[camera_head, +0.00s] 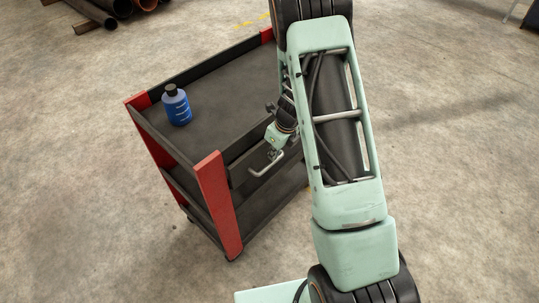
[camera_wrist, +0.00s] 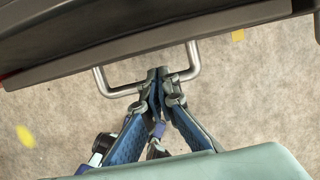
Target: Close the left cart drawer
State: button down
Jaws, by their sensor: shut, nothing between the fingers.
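The cart drawer has a dark front (camera_head: 246,178) with a bent metal bar handle (camera_head: 265,168), on the cart side facing my arm. How far the drawer stands out is hard to tell in the head view. In the wrist view the drawer front (camera_wrist: 150,55) runs across the top, with the handle (camera_wrist: 112,90) below it. My gripper (camera_wrist: 158,73) is shut and empty. Its fingertips overlap the middle of the handle bar in the picture; whether they touch it is unclear. In the head view my arm hides part of the drawer's right side.
The dark cart (camera_head: 215,95) has red corner posts and lower shelves. A blue bottle (camera_head: 176,104) with a dark cap stands on its top. Pipes (camera_head: 115,8) lie at the back left. The concrete floor around the cart is clear.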

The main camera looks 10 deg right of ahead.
jog(key=shift+s+d, duration=0.55)
jog(key=shift+s, duration=0.05)
jog(key=v, duration=1)
jog(key=shift+s, duration=0.2)
